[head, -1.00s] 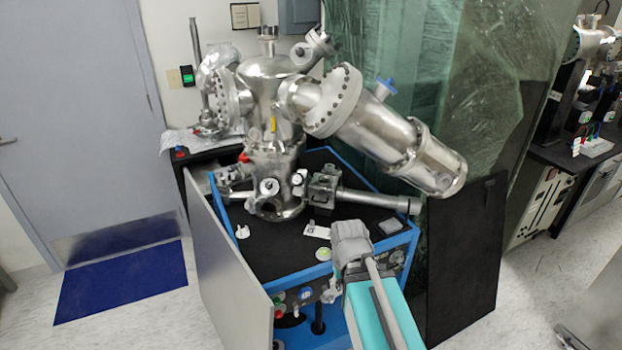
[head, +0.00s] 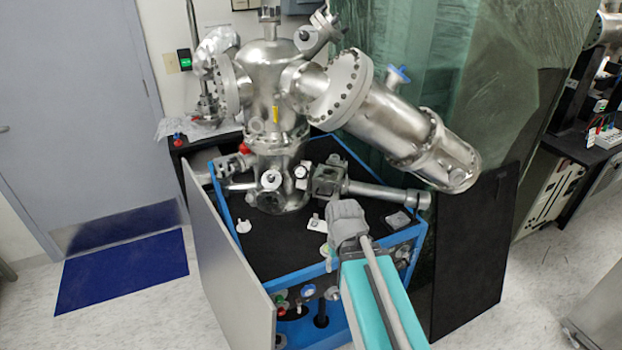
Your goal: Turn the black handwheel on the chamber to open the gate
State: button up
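The steel chamber (head: 275,95) stands upright on a black-topped cart with a blue frame. A dark grey valve block (head: 327,180) sits low on its right side. From it a horizontal metal tube (head: 375,190) runs right to a dull round grey end piece (head: 418,200). This may be the handwheel, but I cannot clearly tell a black wheel. My gripper (head: 345,212) is a grey shape at the end of my teal arm, in front of the cart's front right part and apart from the tube. I see it from behind, its fingers are not distinct, and I see nothing held.
A large slanted steel cylinder (head: 395,125) overhangs the tube. An open grey panel (head: 225,255) stands at the cart's left and a black panel (head: 475,250) at its right. Small parts lie on the black cart top (head: 270,245). A blue floor mat (head: 125,268) lies left.

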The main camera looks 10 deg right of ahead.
aim_at(301, 172)
jog(key=k, duration=1.35)
jog(key=z, duration=0.35)
jog(key=i, duration=0.85)
jog(key=z, duration=0.5)
jog(key=i, duration=1)
jog(key=u, duration=0.3)
